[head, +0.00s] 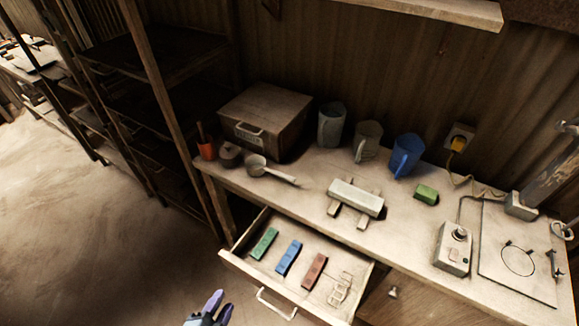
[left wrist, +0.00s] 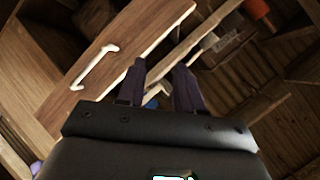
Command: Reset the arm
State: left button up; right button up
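My left gripper (head: 211,308) shows at the bottom edge of the head view, in front of the open drawer (head: 234,260) and to the left of its handle. Its two dark purple fingers also show in the left wrist view (left wrist: 166,85), apart with nothing seen between them. The wooden drawer front with its white handle (left wrist: 97,67) lies beyond the fingers there.
The drawer holds a green (head: 264,243), a blue (head: 288,257) and a red block (head: 314,271). The tabletop carries a wooden box (head: 263,115), a ladle (head: 258,167), cups, a pale block on wooden strips (head: 355,197) and a switch box (head: 453,249). Shelves stand left.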

pick_arm(q)
jog(key=s+a+f+n+g+y, duration=0.25)
jog(key=s+a+n+g, duration=0.25)
jog(key=s+n+g, duration=0.55)
notch_tip(320, 180, up, 35)
jog(key=n+t+p, duration=0.2)
jog(key=p, duration=3.3)
notch_tip(320, 180, down, 75)
jog(key=b, duration=7.5)
jog(key=shift+s+f, duration=0.15)
jog(key=shift+a, duration=0.1)
